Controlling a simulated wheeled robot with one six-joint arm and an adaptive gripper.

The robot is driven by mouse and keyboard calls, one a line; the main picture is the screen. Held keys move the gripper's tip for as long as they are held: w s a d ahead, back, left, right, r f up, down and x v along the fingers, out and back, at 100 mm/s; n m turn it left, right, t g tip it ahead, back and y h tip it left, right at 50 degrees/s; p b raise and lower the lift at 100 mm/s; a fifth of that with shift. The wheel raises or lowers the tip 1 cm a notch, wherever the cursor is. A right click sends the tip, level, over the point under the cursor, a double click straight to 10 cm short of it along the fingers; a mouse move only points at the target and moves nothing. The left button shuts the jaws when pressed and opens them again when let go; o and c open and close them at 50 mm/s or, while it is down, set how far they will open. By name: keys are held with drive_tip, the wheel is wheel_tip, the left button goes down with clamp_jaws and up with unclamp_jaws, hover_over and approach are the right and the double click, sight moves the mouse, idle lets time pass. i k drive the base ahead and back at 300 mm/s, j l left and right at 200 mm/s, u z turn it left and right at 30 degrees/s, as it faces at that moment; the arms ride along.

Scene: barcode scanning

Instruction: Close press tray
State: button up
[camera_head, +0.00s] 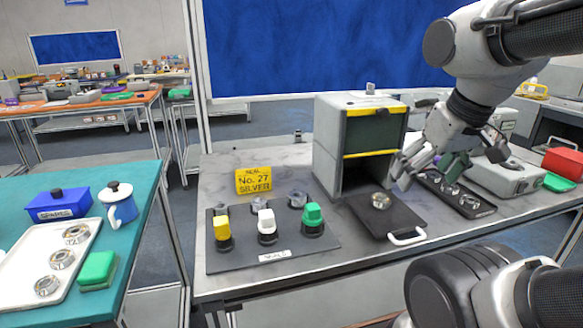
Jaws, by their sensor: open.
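The press (345,150) is a grey box with a dark front and yellow strips, standing on the grey table. Its dark tray (372,222) is pulled out at the front, with a white handle (407,237) at its near end. A round metal piece (380,200) sits on the tray. My gripper (398,178) is open and hangs just right of the press, above the tray's right side. It looks apart from the handle. The gap between its fingers is partly hard to see.
A dark mat (270,262) with yellow, white and green-topped stamps lies left of the tray. A yellow sign (254,180) stands behind it. A black tray (455,195) with round metal pieces and a grey device (503,177) are to the right. A teal table (140,215) stands at left.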

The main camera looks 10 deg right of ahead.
sight(398, 219)
drive_tip(key=k+j, duration=0.1)
drive_tip(key=k, duration=0.75)
